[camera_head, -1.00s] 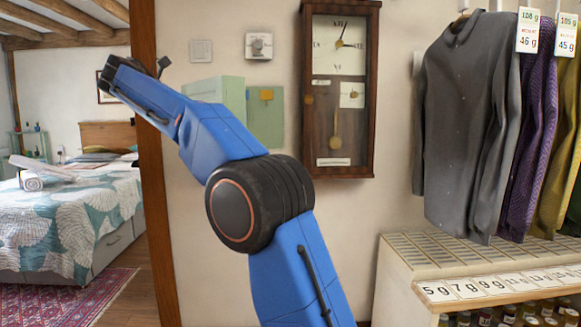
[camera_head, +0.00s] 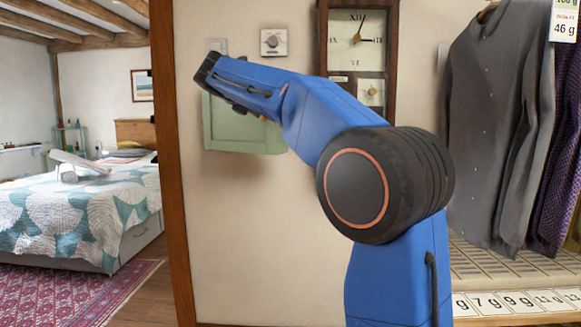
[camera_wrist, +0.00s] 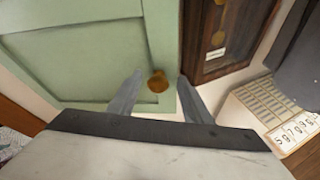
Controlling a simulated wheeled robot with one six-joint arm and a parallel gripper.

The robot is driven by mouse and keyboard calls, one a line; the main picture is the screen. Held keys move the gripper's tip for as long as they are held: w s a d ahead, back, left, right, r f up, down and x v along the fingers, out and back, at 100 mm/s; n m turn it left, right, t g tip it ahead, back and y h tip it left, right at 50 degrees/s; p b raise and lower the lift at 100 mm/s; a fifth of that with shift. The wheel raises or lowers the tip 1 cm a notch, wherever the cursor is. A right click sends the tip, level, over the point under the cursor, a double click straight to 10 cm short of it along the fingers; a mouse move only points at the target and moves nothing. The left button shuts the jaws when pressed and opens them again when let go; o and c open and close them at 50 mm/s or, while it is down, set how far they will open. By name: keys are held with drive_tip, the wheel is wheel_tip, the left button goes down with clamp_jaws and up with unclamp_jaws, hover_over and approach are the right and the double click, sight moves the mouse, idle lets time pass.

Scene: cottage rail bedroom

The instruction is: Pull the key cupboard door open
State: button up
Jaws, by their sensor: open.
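The pale green key cupboard (camera_head: 236,140) hangs on the wall, partly hidden behind my arm in the head view. In the wrist view its panelled front (camera_wrist: 85,62) fills the upper left. My gripper (camera_wrist: 160,76) is open, with one finger on each side of the knob in the picture. I cannot tell whether the fingers touch it or how deep it lies between them. In the head view my fingers are hidden. How far the door stands open, if at all, is unclear.
A dark wooden wall clock (camera_head: 360,50) hangs close to the right of the cupboard. A dial (camera_head: 273,42) is above it. A wooden post (camera_head: 172,150) borders the doorway at left. Garments (camera_head: 505,120) hang over a slotted counter (camera_head: 500,262) at right.

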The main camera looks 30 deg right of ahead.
drive_tip(key=w+d+n+t+y, duration=0.2)
drive_tip(key=w+d+n+y, duration=0.15)
drive_tip(key=d, duration=0.55)
drive_tip(key=f+v, duration=0.1)
drive_tip(key=v, duration=1.6)
drive_tip(key=s+a+f+m+g+y, duration=0.1)
drive_tip(key=s+f+m, duration=0.4)
drive_tip(key=f, duration=0.4)
drive_tip(key=s+a+f+m+g+y, duration=0.1)
drive_tip(key=s+f+m, duration=0.3)
drive_tip(key=s+f, duration=0.4)
drive_tip(key=shift+a+f+m+y, duration=0.25)
drive_tip(key=shift+f+m+y, duration=0.1)
drive_tip(key=shift+f, duration=0.85)
drive_tip(key=shift+w, duration=0.1)
